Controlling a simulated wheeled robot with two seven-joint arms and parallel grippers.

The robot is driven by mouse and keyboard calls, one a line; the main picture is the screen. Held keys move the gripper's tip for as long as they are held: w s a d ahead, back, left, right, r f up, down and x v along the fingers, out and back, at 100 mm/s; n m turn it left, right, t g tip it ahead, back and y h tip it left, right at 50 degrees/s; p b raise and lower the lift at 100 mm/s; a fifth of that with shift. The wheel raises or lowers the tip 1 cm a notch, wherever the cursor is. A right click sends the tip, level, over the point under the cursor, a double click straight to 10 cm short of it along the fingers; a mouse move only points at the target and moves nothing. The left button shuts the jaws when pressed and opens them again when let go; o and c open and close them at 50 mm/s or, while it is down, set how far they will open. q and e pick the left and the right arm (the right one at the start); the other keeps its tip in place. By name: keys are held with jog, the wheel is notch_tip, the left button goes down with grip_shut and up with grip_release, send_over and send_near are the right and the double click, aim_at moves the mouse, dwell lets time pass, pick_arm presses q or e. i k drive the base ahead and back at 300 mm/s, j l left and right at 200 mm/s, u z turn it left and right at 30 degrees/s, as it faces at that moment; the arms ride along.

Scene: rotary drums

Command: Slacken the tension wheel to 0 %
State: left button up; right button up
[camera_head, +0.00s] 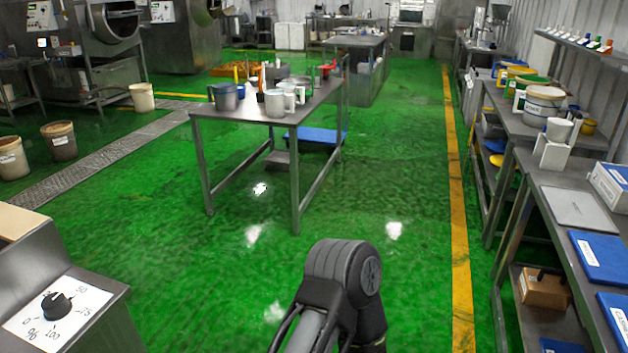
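A black knob (57,306), which looks like the tension wheel, sits on a white dial plate (88,296) at the lower left. The plate lies on the sloped top of a grey metal cabinet (103,284). Handwritten marks around the knob read 0, 50, 75, 100 and %. The 0 is at the knob's lower left, 50 and 75 at its right, 100 below it. I cannot tell for sure which mark the knob points at. Neither of my grippers is in view; nothing touches the knob. A dark link of one of my arms rises at the bottom middle.
A metal table (232,122) with jugs stands mid-floor. A long bench (562,190) with tubs and blue binders runs along the right. Buckets (60,142) stand by a floor drain (100,160) at left. The green floor (180,250) right of the cabinet is clear.

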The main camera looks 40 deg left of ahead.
aim_at(55, 306)
jog(key=u, duration=3.9)
